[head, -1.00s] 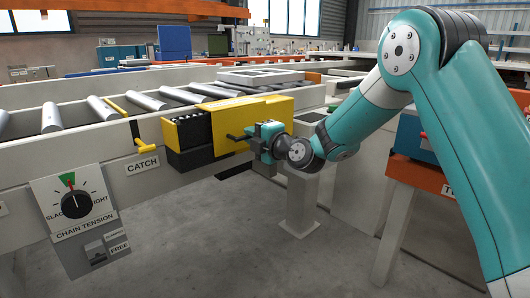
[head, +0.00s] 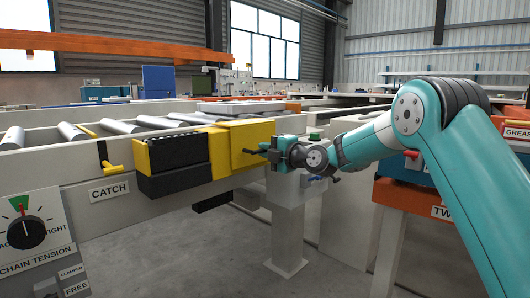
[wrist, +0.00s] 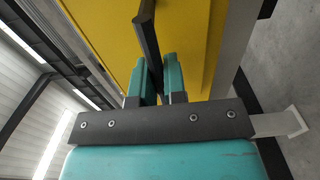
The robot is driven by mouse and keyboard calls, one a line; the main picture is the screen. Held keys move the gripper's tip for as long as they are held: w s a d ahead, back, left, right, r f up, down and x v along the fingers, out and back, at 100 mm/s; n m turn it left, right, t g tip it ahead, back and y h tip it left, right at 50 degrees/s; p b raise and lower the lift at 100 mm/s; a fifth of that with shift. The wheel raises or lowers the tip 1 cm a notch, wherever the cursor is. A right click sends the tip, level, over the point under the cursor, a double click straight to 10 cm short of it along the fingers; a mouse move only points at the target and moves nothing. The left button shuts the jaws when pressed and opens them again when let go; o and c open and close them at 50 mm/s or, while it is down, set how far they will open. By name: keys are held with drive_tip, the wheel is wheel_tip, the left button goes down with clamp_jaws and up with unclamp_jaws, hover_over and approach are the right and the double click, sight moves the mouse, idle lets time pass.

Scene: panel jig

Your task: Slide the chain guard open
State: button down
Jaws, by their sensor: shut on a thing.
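The yellow chain guard (head: 240,147) sits on the side of the roller conveyor, at the right of a yellow-edged housing whose dark chain section (head: 176,152) is uncovered at its left. A black bar handle (head: 254,151) sticks out of the guard's front. My gripper (head: 275,152) is at this handle, shut on it. In the wrist view, the two teal fingers (wrist: 159,82) close around the lower end of the dark handle (wrist: 147,38), with the yellow guard face (wrist: 195,45) just behind. The exact contact is partly hidden by the fingers.
A yellow catch lever (head: 113,167) is left of the housing, above the CATCH label (head: 109,190). The chain tension dial (head: 25,232) is at far left. A pale support post (head: 288,235) stands below the guard. An orange-topped stand (head: 410,195) is at right.

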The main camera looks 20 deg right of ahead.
drive_tip(key=c, duration=1.2)
unclamp_jaws()
drive_tip(key=shift+w+d, duration=0.15)
drive_tip(key=shift+d, duration=0.2)
drive_tip(key=shift+a, duration=0.15)
drive_tip(key=v, duration=1.7)
drive_tip(key=shift+s+p, duration=0.3)
